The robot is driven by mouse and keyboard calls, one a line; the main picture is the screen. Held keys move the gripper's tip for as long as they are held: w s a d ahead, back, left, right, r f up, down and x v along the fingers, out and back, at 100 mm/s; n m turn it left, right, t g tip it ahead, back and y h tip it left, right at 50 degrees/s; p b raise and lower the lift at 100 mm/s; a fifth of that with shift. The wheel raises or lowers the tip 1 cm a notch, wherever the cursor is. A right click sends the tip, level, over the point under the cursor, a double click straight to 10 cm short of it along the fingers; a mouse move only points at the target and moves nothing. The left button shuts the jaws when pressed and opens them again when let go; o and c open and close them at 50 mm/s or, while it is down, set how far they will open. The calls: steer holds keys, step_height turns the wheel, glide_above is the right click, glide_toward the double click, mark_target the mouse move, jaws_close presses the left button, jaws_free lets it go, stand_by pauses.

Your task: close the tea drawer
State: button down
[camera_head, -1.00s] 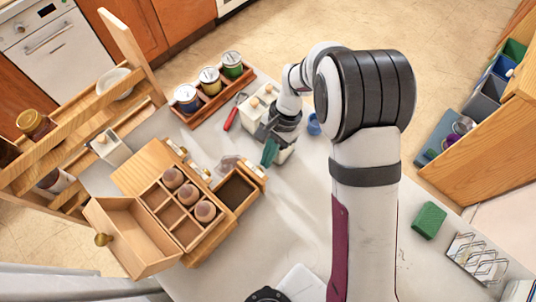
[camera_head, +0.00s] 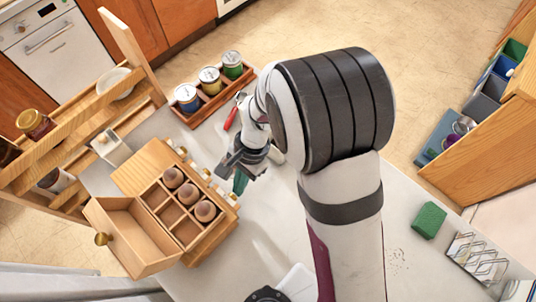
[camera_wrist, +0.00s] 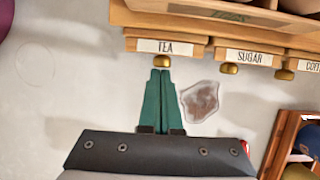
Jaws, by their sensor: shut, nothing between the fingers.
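The wooden box (camera_head: 147,162) stands on the grey counter. Its tea drawer (camera_wrist: 165,46), labelled TEA, is the leftmost of a row of fronts in the wrist view. It looks pushed in, about in line with the sugar drawer (camera_wrist: 248,56); a small remaining gap cannot be told. In the head view its front (camera_head: 231,199) is at the box's lower right end. My gripper (camera_wrist: 161,71) has its green fingers shut and empty, with tips at the brass knob (camera_wrist: 162,62); contact cannot be told. The gripper also shows in the head view (camera_head: 240,186).
A clear pouch with brown contents (camera_wrist: 201,102) lies right of the fingers. Another drawer (camera_head: 128,240) stands open on the box's far left side. A tray of jars (camera_head: 212,90) and a red-handled tool (camera_head: 231,118) lie behind. A green sponge (camera_head: 429,220) is at right.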

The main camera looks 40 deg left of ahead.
steer(key=shift+s, duration=0.25)
steer(key=w+v, duration=0.1)
steer(key=v, duration=0.9)
steer(key=w+d+r+m+t+y, duration=0.1)
steer(key=w+d+r, duration=0.1)
steer(key=d+r, duration=0.3)
steer(key=w+d+r+m+y, duration=0.1)
steer(key=w+d+r, duration=0.15)
steer(key=d, duration=0.55)
steer(key=s+d+m+t, duration=0.1)
steer(key=s+d, duration=0.2)
steer(key=d, duration=0.5)
steer(key=s+d+r+m+t, duration=0.1)
steer(key=s+d+m+t, duration=0.1)
steer(key=d, duration=0.5)
steer(key=shift+s+d+m, duration=0.3)
steer(key=shift+s+d, duration=0.1)
steer(key=shift+s, duration=0.15)
